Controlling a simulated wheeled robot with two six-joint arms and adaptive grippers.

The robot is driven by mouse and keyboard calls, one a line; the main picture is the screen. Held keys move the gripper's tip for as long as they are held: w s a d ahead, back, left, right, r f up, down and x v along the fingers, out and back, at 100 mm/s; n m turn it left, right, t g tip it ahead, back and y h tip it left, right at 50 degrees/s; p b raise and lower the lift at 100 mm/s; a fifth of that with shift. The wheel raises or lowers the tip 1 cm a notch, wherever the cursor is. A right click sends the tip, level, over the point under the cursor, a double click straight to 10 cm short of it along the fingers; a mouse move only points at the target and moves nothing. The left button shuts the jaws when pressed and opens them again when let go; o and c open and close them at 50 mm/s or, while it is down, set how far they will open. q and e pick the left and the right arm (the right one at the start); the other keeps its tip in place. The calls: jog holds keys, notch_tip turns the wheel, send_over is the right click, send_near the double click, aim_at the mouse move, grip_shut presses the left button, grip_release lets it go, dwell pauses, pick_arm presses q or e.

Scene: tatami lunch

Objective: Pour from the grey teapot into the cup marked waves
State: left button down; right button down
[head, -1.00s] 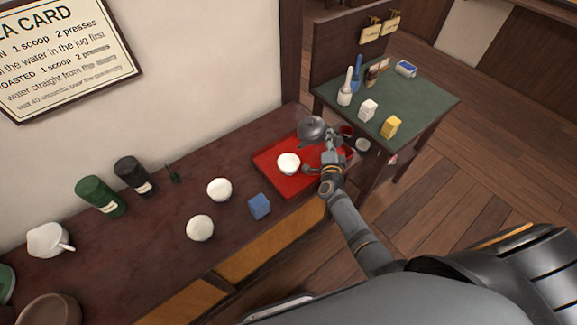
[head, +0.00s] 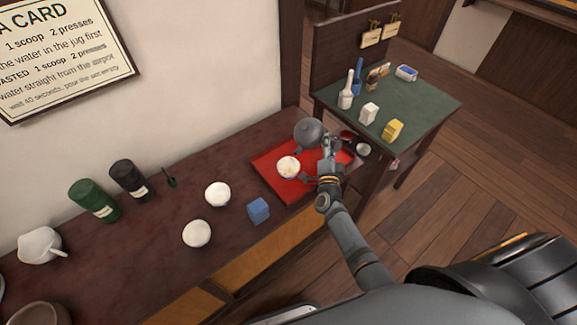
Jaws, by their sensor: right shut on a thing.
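The grey teapot (head: 308,132) is above the back part of the red tray, tilted toward the left. My right gripper (head: 327,153) is shut on it from its right side. A white cup (head: 288,167) stands on the tray, just below and left of the teapot, with a pale yellowish patch inside. Two more white cups stand on the counter to the left: one farther back (head: 217,194) and one nearer (head: 197,233). The waves mark cannot be made out on any cup. The teapot's handle is hidden by my gripper. My left gripper is out of view.
The red tray (head: 268,163) lies on the dark counter (head: 150,260). Green (head: 93,199) and black (head: 128,179) canisters and a white jug (head: 40,245) are on the left. A green-topped table (head: 430,97) is at right.

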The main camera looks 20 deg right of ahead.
jog(key=shift+s+a+r, duration=0.15)
jog(key=shift+a+r, duration=0.1)
jog(key=shift+r, duration=0.15)
jog(key=shift+r+t+b, duration=0.25)
jog(key=shift+t+b, duration=0.05)
jog(key=shift+b, duration=0.05)
jog(key=shift+w+d+r+n+t+b, duration=0.2)
jog(key=shift+w+r+n+t+b, duration=0.1)
jog(key=shift+w+n+b, duration=0.25)
dwell(1.0)
jog(key=shift+s+a+r+b, duration=0.1)
jog(key=shift+s+r+b, duration=0.1)
jog(key=shift+b, duration=0.35)
dwell(0.3)
